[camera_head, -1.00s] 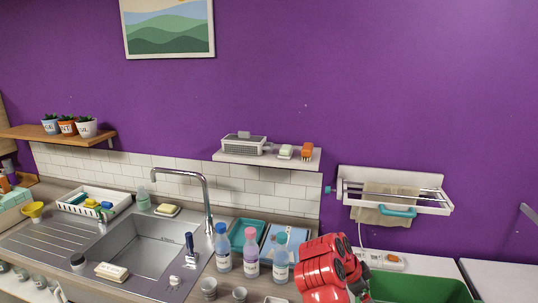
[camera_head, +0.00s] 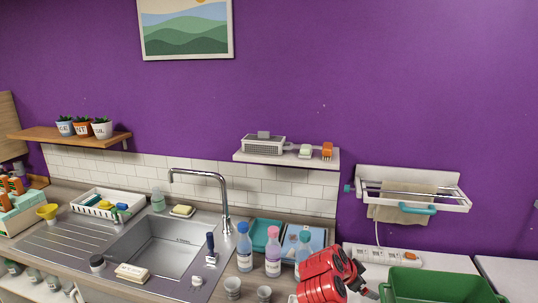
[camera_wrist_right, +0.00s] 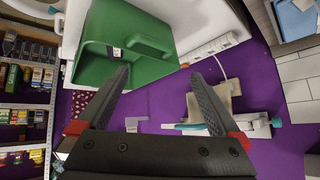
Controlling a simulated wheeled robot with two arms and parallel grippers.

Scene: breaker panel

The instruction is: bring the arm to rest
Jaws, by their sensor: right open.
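My right arm (camera_head: 322,279) is red and comes up from the bottom edge of the head view, right of the bottles. Its gripper (camera_head: 364,283) shows small and dark there, left of a green bin (camera_head: 440,285). In the right wrist view my right gripper (camera_wrist_right: 161,77) has its two dark fingers wide apart with nothing between them. Beyond the fingers, the green bin (camera_wrist_right: 112,50) and the purple wall show. My left gripper is in neither view.
Three bottles, including a pink one (camera_head: 273,258), stand just left of my right arm. A towel rack (camera_head: 412,188) and a power strip (camera_head: 397,257) are behind the bin. A sink with a faucet (camera_head: 222,190) is left.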

